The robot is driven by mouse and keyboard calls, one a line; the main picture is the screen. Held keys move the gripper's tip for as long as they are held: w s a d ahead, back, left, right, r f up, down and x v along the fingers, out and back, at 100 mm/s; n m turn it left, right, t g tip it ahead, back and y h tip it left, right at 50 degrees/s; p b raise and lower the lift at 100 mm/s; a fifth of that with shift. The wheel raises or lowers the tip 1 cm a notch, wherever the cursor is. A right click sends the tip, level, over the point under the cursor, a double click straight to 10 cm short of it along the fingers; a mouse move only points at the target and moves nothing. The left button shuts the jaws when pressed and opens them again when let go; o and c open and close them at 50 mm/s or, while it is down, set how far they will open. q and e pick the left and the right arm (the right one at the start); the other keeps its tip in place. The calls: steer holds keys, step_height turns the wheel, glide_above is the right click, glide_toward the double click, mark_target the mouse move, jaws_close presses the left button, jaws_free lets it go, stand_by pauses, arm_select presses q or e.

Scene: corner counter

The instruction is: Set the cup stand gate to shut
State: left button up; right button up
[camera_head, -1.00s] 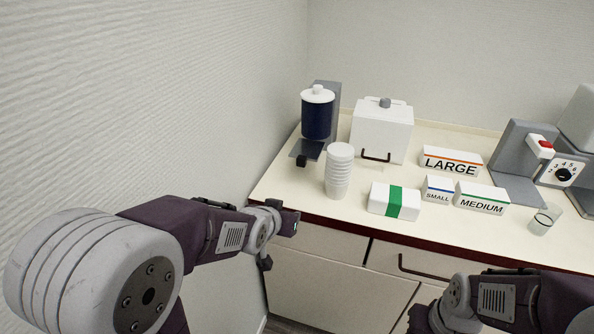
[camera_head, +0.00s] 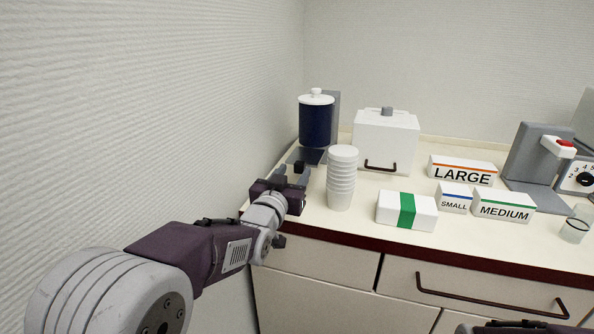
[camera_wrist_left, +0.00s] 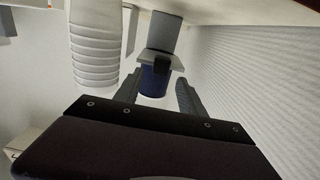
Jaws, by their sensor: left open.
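A dark blue canister (camera_head: 316,122) with a white lid stands against a grey upright at the back left of the counter. I cannot tell for sure which part is the cup stand gate. My left gripper (camera_head: 292,172) is open at the counter's left front, its fingers pointing toward the plate and block. In the left wrist view the canister (camera_wrist_left: 154,82) appears upside down beyond the open fingers (camera_wrist_left: 157,90). My right gripper is out of view.
A stack of white cups (camera_head: 341,180) stands close right of my left gripper. A white box with a handle (camera_head: 385,142), a green-banded box (camera_head: 406,210) and size signs (camera_head: 462,170) are farther right. The wall is close on the left.

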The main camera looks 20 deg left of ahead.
mark_target(298, 166)
arm_select(q)
steer(key=w, duration=0.3)
steer(key=shift+w, duration=0.2)
jaws_close()
stand_by(1.3)
